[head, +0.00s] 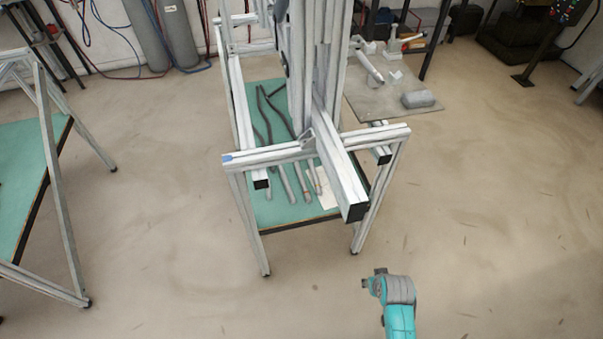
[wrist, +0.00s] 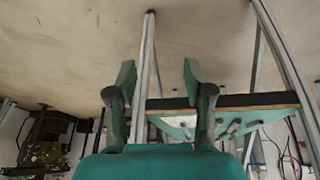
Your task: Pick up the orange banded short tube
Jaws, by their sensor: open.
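Several grey tubes lie on the green table top (head: 270,212) inside the metal frame in the head view. One short tube (head: 315,178) near the front right has a faint brownish-orange tint, but the band is too small to be sure of. My gripper (head: 373,283) is in front of the frame at the lower right, apart from the table and the tubes. In the wrist view my gripper (wrist: 158,75) is open, with nothing between its fingers. The tubes' far ends are partly hidden by the frame's beams.
The aluminium frame (head: 270,151) has crossbars and a jutting beam (head: 341,180) over the table. The table edge (wrist: 250,100) and frame legs show upside down in the wrist view. A board with a grey block (head: 418,99) lies behind. Another green table (head: 22,180) stands left. Floor between is clear.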

